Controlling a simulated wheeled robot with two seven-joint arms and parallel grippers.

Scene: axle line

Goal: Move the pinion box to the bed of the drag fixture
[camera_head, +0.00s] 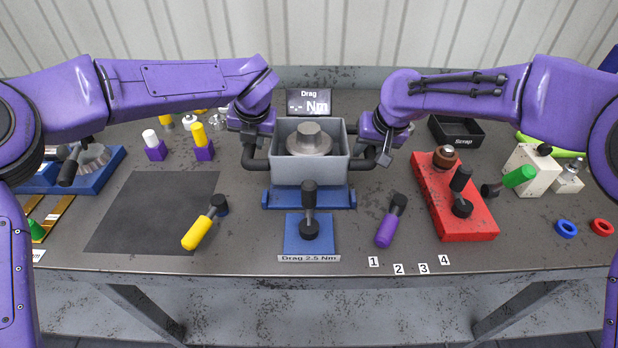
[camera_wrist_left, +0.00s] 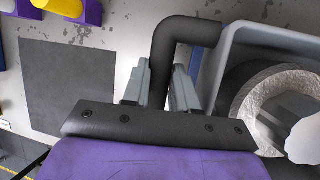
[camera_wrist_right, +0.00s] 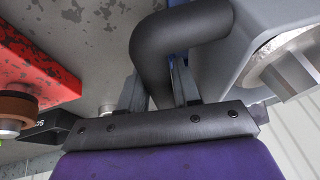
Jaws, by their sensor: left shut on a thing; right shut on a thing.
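The pinion box (camera_head: 338,172) is an open grey box with a black bent handle on each side and a round metal pinion piece (camera_head: 309,140) inside. It stands level over the blue drag fixture (camera_head: 282,199), below the Drag display (camera_head: 308,102). I cannot tell whether it touches the bed, which it hides. My left gripper (camera_head: 250,140) is shut on the left handle, seen in the left wrist view (camera_wrist_left: 178,38). My right gripper (camera_head: 378,138) is shut on the right handle, seen in the right wrist view (camera_wrist_right: 170,42).
In front stands a blue plate with a black-handled lever (camera_head: 309,212). A yellow-handled tool (camera_head: 199,232) and a purple-handled one (camera_head: 386,231) lie either side. A red block (camera_head: 468,222) and black scrap bin (camera_head: 457,141) are right. A dark mat (camera_head: 150,210) lies left, mostly clear.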

